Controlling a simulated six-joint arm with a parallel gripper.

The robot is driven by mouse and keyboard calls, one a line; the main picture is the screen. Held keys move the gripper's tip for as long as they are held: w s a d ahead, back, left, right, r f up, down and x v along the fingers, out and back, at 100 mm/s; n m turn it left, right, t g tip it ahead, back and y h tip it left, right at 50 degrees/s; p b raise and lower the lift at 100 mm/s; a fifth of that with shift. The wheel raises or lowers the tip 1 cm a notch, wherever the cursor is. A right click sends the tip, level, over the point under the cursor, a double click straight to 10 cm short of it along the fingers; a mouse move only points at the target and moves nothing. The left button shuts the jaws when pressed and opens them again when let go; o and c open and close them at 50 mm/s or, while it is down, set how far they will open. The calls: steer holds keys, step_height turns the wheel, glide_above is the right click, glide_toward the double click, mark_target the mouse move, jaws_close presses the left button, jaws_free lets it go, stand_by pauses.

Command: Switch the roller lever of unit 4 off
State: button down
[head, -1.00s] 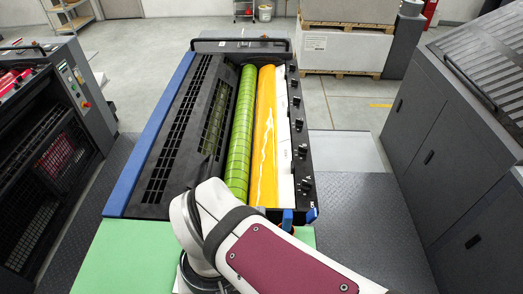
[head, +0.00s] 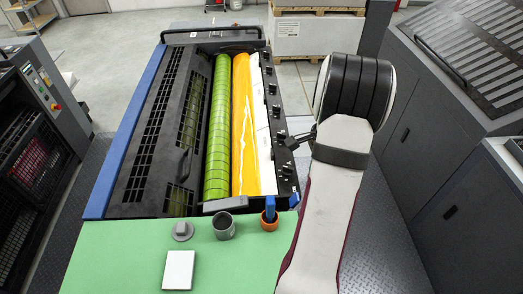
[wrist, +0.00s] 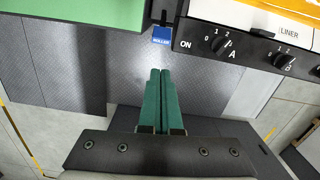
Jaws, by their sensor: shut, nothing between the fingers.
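The unit in front of me has a green roller, a yellow ink roller and a black control panel (head: 284,165) on its right side. In the wrist view, a blue tag marked ROLLER (wrist: 162,35) sits by the panel's corner, with a short dark lever part (wrist: 163,17) just above it. The word ON is printed on the panel (wrist: 190,58) beside it. A small blue piece at the panel's near end (head: 293,200) shows in the head view. My gripper (wrist: 160,72) has its green fingers shut and empty, below the tag and apart from it. My arm hides the fingers in the head view.
Dark knobs, including A (wrist: 223,44) and B (wrist: 284,61), line the panel. A green tabletop (head: 120,255) carries a dark cup (head: 224,227), an orange cup (head: 269,223), a grey knobbed piece (head: 182,231) and a white block (head: 179,270). A grey cabinet (head: 440,150) stands at right.

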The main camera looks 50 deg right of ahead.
steer(key=shift+s+d+f+m, duration=0.5)
steer(key=shift+s+d+f, duration=0.35)
steer(key=shift+s+d, duration=0.2)
glide_above(287, 208)
steer(key=s+d, duration=0.3)
steer(key=d, duration=0.1)
step_height(287, 208, down, 8)
steer(key=shift+w+a+f, duration=0.15)
steer(key=shift+a+f, duration=0.05)
